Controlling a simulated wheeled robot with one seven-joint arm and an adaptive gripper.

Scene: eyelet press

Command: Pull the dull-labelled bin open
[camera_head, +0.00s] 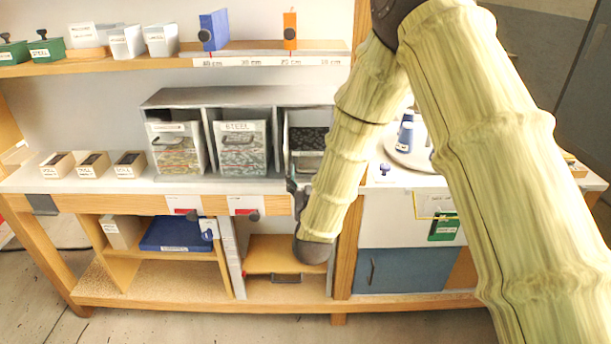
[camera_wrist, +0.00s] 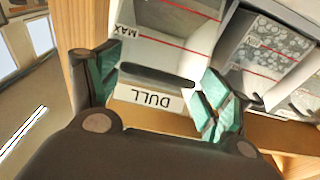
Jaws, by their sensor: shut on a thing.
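The dull-labelled bin (camera_wrist: 150,98) shows upside down in the wrist view, with its DULL label, a dark handle bar (camera_wrist: 157,76), a MAX mark and a red line on its pale inside wall. My gripper (camera_wrist: 160,72) is shut on this bin, with one green-padded finger at each side of its front by the handle. In the head view the bin (camera_head: 307,161) is in the right bay of the grey rack. Its label cannot be read there, and my arm hides most of my gripper (camera_head: 296,190).
The STEEL bin (camera_head: 240,150) and another filled bin (camera_head: 177,150) stand in the bays to the left. Small labelled boxes (camera_head: 93,164) sit on the bench at left. A shelf (camera_head: 270,52) runs above. My arm covers the right-hand side of the rack.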

